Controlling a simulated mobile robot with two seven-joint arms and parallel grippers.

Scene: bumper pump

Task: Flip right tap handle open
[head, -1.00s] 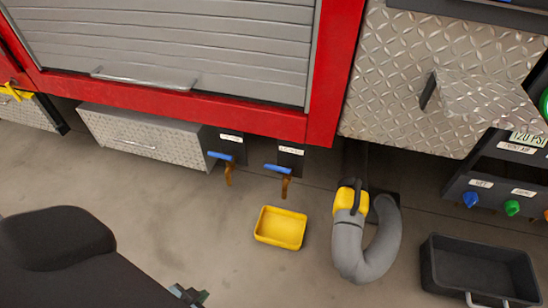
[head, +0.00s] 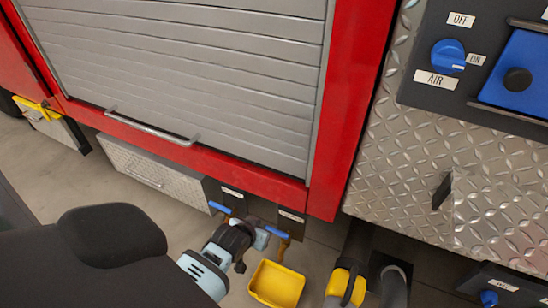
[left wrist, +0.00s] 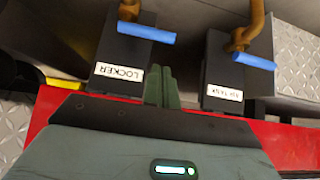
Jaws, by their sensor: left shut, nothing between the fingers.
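Two taps with blue handles and brown spouts hang below the red truck body. The right tap handle (head: 275,232) is a blue bar lying crosswise. The left tap handle (head: 219,208) is also crosswise. In the left wrist view, which looks upside down, the right tap handle (left wrist: 146,33) is by the panel labelled LOCKER, and the other handle (left wrist: 254,61) is to its right. My left gripper (left wrist: 161,88) is shut and empty, its green fingers between the two black panels, apart from both handles. In the head view my left gripper (head: 258,235) is near the right tap, partly hidden. My right gripper is not in view.
A yellow tray (head: 277,284) is on the floor below the right tap. A grey hose with a yellow collar (head: 346,284) stands right of it. A diamond-plate box (head: 150,165) lies left of the taps. Red truck framing (head: 240,177) is just above.

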